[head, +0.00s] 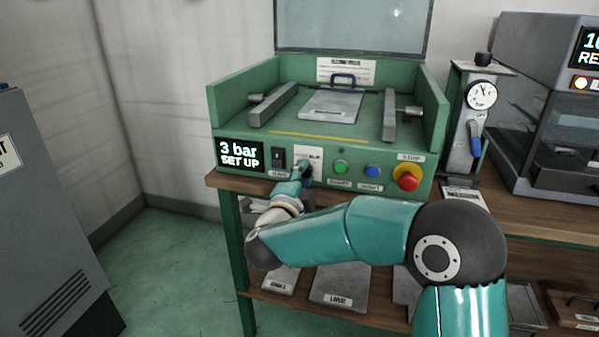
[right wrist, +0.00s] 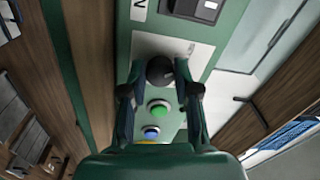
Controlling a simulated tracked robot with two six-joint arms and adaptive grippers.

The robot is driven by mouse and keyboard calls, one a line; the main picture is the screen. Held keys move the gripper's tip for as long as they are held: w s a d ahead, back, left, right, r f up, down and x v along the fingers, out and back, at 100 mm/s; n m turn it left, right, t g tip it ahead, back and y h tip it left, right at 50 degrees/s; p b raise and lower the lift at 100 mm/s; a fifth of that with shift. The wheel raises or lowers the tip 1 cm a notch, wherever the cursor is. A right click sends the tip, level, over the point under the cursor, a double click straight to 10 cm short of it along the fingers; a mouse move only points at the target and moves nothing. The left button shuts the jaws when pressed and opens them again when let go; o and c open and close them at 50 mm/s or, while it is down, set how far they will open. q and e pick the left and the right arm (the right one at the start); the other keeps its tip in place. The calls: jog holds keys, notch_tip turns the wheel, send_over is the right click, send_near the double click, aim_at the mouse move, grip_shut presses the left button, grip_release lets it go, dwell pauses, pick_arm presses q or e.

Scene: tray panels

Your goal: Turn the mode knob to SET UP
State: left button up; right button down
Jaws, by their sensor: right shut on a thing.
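The mode knob (right wrist: 160,69) is a dark round knob on a pale plate on the green machine's front panel. In the right wrist view my right gripper (right wrist: 160,80) has its fingers on either side of the knob, shut on it. In the head view my right gripper (head: 304,174) reaches the panel and hides most of the knob. The pale label plate (head: 309,158) shows above it; its print is too small to read. The display (head: 240,154) reads "3 bar" and "SET UP". My left gripper is not in view.
Right of the knob are a green button (head: 341,167), a blue button (head: 372,171) and a red stop button (head: 407,181) on yellow. A black switch (head: 278,158) sits left of it. A gauge (head: 481,95) with a blue-handled valve stands at the right.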

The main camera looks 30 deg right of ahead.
jog(key=shift+d+n+p, duration=0.15)
jog(key=shift+n+p, duration=0.35)
jog(key=shift+n, duration=0.8)
jog(key=c, duration=0.8)
grip_release()
jog(key=shift+c, duration=0.2)
jog(key=shift+f, duration=0.1)
jog(key=v, duration=1.2)
